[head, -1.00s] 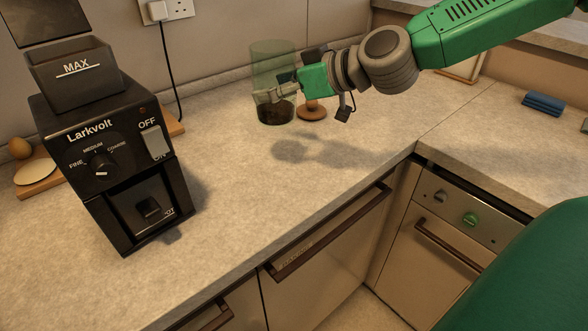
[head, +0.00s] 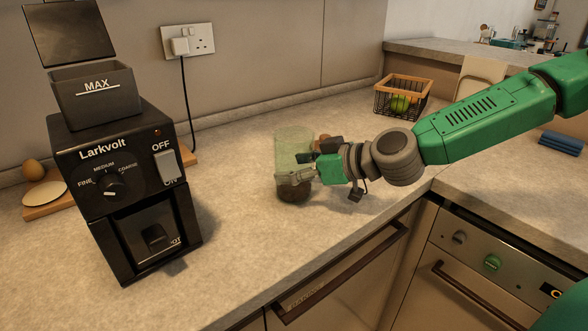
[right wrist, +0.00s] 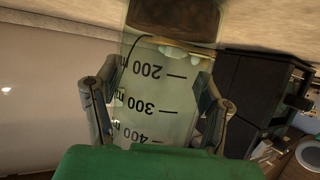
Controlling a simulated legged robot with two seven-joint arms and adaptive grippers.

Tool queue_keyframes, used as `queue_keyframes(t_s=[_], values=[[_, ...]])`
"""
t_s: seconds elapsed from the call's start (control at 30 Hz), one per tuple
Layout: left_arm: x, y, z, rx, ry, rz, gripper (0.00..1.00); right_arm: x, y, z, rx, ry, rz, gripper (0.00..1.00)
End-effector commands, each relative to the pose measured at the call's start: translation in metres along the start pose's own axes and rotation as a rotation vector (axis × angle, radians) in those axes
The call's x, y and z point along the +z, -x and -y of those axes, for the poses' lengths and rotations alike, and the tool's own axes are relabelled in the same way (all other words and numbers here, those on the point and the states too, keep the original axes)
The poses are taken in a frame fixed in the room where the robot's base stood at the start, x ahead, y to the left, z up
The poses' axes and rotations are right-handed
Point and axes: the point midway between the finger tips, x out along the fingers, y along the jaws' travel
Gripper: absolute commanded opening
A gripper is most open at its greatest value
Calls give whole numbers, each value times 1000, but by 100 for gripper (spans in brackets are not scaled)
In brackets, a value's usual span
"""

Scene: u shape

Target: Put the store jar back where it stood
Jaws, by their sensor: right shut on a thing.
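The store jar (head: 291,148) is a clear, greenish cylinder with dark contents at its bottom. It stands upright over the counter, right of the black grinder (head: 130,170). My right gripper (head: 303,170) is shut on its side. In the right wrist view the jar (right wrist: 155,100) shows measuring marks, with one finger on each side and the dark contents at the top of the picture. I cannot tell whether its base touches the counter. My left gripper is not in view.
A brown wooden piece (head: 322,139) is partly hidden behind my right gripper. A wire basket with green fruit (head: 402,97) stands at the back. Counter between grinder and jar is clear.

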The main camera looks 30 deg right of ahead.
Motion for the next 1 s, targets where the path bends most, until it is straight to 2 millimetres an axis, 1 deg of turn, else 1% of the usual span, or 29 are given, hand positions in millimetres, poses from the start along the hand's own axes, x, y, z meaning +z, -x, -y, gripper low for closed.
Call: queue_keyframes(t_s=[0.17,0.2,0.23,0.27,0.53,0.63,0.77,1.0], values=[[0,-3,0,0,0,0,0,3,-1,-2,1,-2,-2,21],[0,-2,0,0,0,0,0,3,-1,-2,0,-3,0,75],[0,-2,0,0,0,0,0,3,-1,-2,0,-3,0,85],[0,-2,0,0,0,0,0,3,-1,-2,0,-3,0,87],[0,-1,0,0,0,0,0,1,-1,0,0,-1,1,87],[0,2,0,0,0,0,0,-2,3,0,1,-1,1,87],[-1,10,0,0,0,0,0,-4,17,-1,2,-2,-2,87],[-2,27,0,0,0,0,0,-5,49,-1,0,-4,-4,87]])
